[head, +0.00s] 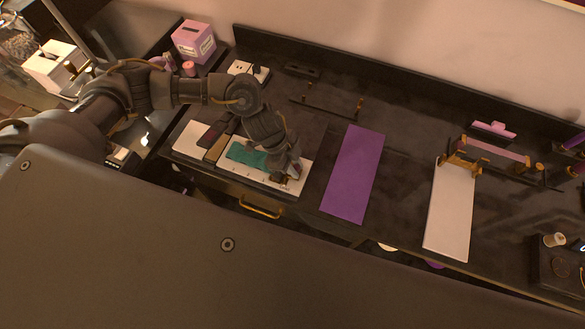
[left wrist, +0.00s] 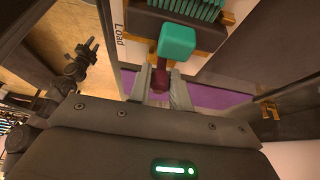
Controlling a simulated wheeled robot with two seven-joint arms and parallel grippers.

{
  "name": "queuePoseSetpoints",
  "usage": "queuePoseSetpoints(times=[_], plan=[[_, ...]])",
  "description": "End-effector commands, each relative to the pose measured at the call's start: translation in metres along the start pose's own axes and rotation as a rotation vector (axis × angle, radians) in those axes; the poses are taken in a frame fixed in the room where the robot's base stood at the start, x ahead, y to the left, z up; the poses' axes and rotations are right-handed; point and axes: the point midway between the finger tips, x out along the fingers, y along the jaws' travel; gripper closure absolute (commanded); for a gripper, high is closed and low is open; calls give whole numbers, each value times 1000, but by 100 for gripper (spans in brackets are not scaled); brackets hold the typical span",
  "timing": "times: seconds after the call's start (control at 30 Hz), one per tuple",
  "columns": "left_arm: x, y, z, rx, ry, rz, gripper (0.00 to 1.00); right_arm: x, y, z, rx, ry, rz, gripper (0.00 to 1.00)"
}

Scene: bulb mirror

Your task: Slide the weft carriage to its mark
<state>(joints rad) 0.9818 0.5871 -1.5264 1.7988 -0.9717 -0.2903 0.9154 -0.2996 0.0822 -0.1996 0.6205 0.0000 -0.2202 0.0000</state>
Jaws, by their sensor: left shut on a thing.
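The white loom base (head: 236,171) lies on the dark bench at left of centre, with a teal woven strip (head: 247,156) on it. Its edge carries small marks. In the left wrist view the base shows the word "Load" (left wrist: 119,33) and a row of teal threads (left wrist: 190,8). My left gripper (head: 291,176) is at the base's right end. In the left wrist view its fingers (left wrist: 160,88) are shut on a dark red handle (left wrist: 161,78) with a teal block (left wrist: 177,42), seemingly the weft carriage. In the head view my gripper hides most of it.
A purple mat (head: 352,173) lies just right of the base. A pink box (head: 193,41) is at the back left. A dark jointed arm (left wrist: 85,65), likely my right one, shows in the left wrist view.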

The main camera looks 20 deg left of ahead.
Motion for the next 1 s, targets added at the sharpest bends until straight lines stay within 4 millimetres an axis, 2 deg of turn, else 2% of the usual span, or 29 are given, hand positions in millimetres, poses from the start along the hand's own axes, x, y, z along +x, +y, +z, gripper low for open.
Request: queuePoseSetpoints(times=[1.0], plan=[[-26,0,54,-2,0,0,100,-6,-4,-1,1,0,-4,64]])
